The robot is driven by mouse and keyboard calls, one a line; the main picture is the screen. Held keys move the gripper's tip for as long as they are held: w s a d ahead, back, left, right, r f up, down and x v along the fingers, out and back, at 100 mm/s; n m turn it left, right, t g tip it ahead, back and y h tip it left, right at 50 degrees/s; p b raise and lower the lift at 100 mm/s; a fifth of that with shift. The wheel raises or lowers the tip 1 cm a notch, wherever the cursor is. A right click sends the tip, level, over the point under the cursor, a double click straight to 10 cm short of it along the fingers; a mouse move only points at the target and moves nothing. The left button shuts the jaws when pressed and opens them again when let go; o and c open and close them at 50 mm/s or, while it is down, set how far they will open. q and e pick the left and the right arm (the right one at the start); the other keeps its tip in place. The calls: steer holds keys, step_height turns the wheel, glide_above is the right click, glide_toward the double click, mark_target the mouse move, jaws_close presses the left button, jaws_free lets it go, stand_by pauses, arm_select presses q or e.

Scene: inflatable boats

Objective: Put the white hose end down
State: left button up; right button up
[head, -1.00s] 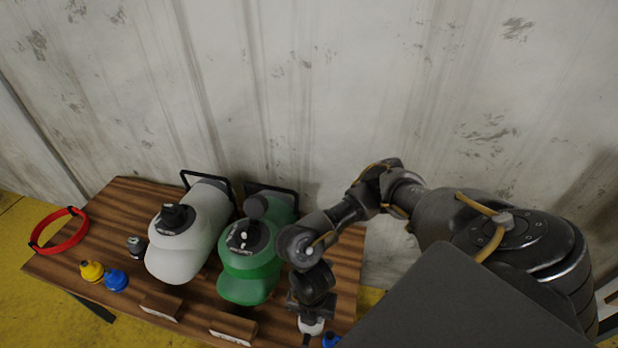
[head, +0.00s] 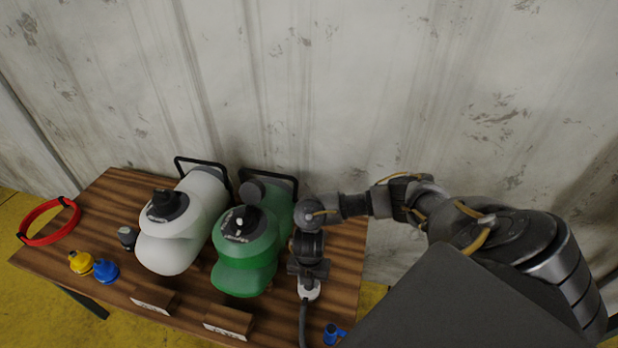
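The white hose end (head: 309,289) is at the right part of the wooden table, directly under my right gripper (head: 307,277). A dark hose (head: 303,325) runs from it toward the bottom of the head view. My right gripper points down, and its fingers appear to be at the top of the hose end. The fingertips are too small and dark to show whether they grip it or only touch it. I cannot tell whether the hose end rests on the table. My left gripper is not in view.
On the wooden table (head: 120,205) stand a white pump (head: 170,247) and a green pump (head: 244,270). Yellow (head: 81,262) and blue (head: 106,271) caps, a red ring (head: 50,240) and wooden blocks (head: 228,321) lie around. A blue fitting (head: 333,334) is near the front right.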

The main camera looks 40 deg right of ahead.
steer(key=shift+f, duration=0.65)
steer(key=o, duration=1.1)
step_height(320, 180, up, 12)
steer(key=p, duration=0.3)
